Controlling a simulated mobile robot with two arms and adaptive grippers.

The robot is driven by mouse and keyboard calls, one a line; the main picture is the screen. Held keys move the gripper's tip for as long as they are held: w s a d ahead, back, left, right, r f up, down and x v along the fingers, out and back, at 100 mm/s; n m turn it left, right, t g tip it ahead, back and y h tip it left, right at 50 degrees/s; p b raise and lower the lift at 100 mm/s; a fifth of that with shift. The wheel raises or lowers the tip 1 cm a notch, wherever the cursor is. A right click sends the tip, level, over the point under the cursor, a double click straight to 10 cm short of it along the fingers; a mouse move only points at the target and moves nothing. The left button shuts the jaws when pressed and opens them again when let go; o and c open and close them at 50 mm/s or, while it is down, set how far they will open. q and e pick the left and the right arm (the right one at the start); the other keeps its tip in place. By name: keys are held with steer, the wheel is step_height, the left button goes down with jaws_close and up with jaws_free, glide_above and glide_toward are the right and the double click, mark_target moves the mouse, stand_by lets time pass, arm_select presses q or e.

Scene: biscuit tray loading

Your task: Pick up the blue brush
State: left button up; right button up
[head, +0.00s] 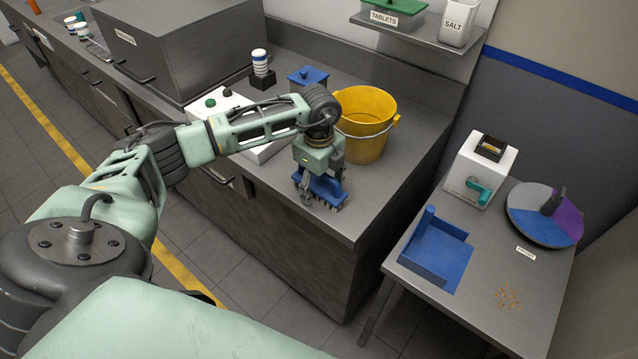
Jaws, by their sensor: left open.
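The blue brush (329,192) lies on the grey counter near its front edge, with its bristles toward the front. My left gripper (320,183) points down right over the brush, one finger on each side of it. The gripper is open, and I cannot tell whether the fingers touch the brush. The gripper body hides the back part of the brush. My right gripper is not in view.
A yellow bucket (365,112) stands close behind my left gripper. A white box with buttons (226,104) lies under my forearm. A blue lidded box (308,77) stands behind. The lower right table holds a blue dustpan (437,250) and crumbs (508,297).

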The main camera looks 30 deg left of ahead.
arm_select(q)
steer(key=c, duration=1.5)
step_height(320, 180, up, 9)
steer(key=b, duration=0.3)
steer(key=shift+w, duration=0.1)
steer(key=shift+r, duration=0.55)
